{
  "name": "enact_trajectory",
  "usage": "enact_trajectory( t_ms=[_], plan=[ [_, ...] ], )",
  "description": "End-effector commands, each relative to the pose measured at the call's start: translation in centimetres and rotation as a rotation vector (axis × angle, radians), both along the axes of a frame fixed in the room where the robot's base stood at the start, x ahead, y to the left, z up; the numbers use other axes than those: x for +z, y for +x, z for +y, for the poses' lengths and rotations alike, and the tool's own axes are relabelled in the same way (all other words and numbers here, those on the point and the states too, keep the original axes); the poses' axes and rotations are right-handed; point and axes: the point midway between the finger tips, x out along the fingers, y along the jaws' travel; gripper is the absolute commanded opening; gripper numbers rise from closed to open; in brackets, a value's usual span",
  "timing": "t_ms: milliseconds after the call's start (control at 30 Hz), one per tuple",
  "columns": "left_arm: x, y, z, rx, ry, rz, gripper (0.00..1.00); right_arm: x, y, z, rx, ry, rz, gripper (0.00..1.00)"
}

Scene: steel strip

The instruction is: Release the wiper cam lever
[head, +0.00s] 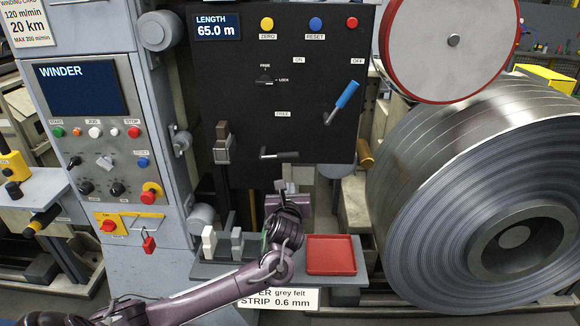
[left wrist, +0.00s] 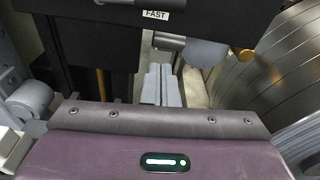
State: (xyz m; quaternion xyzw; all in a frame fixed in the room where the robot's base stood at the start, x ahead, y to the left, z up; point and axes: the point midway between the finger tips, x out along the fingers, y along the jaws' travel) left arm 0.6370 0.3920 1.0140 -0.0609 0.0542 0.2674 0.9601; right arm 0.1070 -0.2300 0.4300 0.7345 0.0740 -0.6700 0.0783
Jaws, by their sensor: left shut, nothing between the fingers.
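The dark panel (head: 240,105) carries several levers; I cannot tell for certain which is the wiper cam lever. A lever with a blue grip (head: 347,95) points up and to the right. A short dark lever (head: 280,154) lies nearly level at the panel's lower edge. A small black lever (head: 265,80) sits by the FREE and LOCK labels. My left gripper (head: 280,186) is just below the level lever, apart from it, shut and empty. Its closed fingers (left wrist: 161,85) point ahead under the panel in the left wrist view. My right gripper is not in view.
A red tray (head: 331,255) and upright grey blocks (head: 228,240) stand on the shelf below the panel. A large steel coil (head: 490,190) fills the right side, and the winder cabinet (head: 110,130) stands left. A brown handle (head: 365,153) projects at the panel's lower right.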

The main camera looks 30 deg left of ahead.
Motion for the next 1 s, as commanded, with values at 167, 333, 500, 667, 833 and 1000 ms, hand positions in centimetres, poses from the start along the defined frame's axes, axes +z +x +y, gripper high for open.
enact_trajectory(
  t_ms=[167, 333, 500, 667, 833, 1000],
  plan=[
    [-0.3, 2.7, 1.7, 0.005, -0.003, 0.000, 0.00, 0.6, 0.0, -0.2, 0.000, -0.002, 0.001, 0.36],
    [-0.7, 5.4, 3.3, 0.004, -0.004, 0.000, 0.00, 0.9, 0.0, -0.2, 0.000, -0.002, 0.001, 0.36],
    [-1.2, 7.6, 4.5, 0.003, -0.004, 0.001, 0.00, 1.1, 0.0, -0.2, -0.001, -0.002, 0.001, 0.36],
    [1.2, 7.2, 4.5, -0.001, -0.005, 0.000, 0.00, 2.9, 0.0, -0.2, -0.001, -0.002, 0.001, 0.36],
    [2.5, 6.8, 4.4, -0.001, -0.004, 0.000, 0.00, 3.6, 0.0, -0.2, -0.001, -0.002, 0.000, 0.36],
    [2.6, 6.8, 4.4, 0.000, -0.003, 0.002, 0.00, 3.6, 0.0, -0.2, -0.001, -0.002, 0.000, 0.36]
  ],
)
